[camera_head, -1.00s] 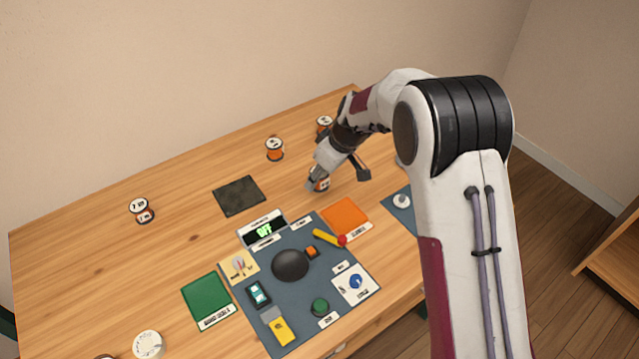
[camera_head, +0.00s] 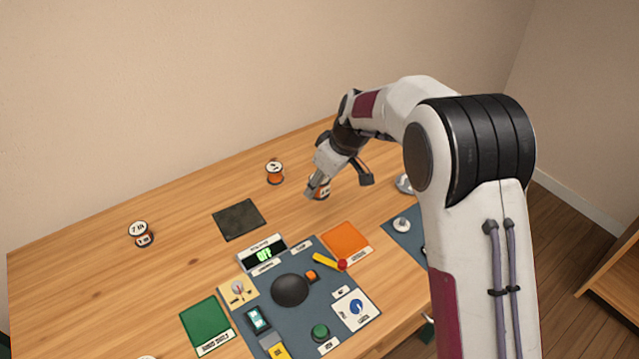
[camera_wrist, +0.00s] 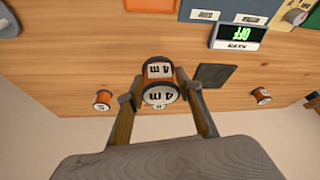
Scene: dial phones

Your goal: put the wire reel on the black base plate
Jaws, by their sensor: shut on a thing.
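My gripper (camera_head: 315,188) is shut on an orange and black wire reel with white labelled ends (camera_head: 323,191). In the wrist view, the reel (camera_wrist: 159,88) sits between the fingertips and reads "4 m". The black base plate (camera_head: 239,219) is a dark flat square on the table, left of my gripper in the head view. It also shows in the wrist view (camera_wrist: 215,76), with nothing on it. My fingers partly hide the held reel in the head view.
Other reels stand on the wooden table: one behind the plate (camera_head: 274,173) and one at the left (camera_head: 140,234). A blue-grey panel (camera_head: 335,290) with a dark dome, switches, an OFF display (camera_head: 263,253) and coloured pads lies in front. Table between gripper and plate is clear.

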